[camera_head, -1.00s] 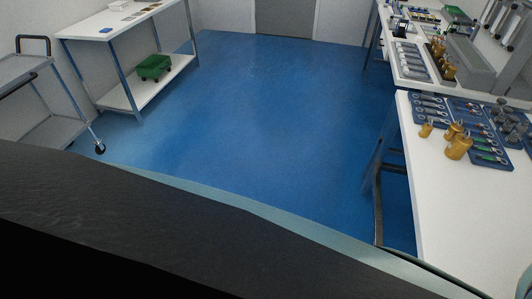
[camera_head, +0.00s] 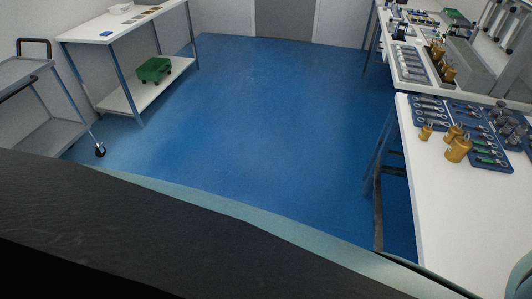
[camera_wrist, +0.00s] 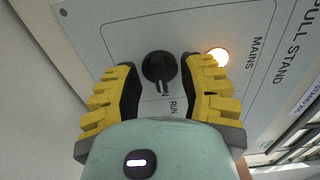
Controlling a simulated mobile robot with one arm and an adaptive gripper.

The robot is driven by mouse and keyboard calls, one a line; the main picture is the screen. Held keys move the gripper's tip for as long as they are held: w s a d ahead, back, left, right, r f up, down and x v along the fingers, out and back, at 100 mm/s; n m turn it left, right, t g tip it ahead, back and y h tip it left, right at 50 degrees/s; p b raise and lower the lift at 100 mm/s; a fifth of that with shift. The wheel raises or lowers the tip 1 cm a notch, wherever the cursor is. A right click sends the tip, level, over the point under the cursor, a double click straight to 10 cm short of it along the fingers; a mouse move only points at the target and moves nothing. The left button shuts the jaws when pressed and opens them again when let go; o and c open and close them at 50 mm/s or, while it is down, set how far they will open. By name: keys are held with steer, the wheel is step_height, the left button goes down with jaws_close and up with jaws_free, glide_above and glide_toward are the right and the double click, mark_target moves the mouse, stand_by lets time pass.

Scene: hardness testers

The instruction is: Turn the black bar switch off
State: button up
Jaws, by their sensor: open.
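The black bar switch (camera_wrist: 159,68) shows in the wrist view, a round black knob with a raised bar on a light grey panel (camera_wrist: 120,35). Its bar points down in the picture, towards lettering by the word RUN that is partly hidden. My gripper (camera_wrist: 160,64) is open, with one yellow, dark-padded finger on each side of the knob. Gaps show between the pads and the knob, so it is not gripped. The switch and my gripper do not show in the head view.
A lit orange-white lamp (camera_wrist: 217,57) sits right of the knob, near the word MAINS and my right finger. In the head view, a white bench (camera_head: 440,200) with tools and brass weights (camera_head: 458,149) stands at right. Blue floor (camera_head: 260,120) is clear.

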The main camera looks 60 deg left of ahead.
steer(key=shift+o, duration=0.2)
jaws_close()
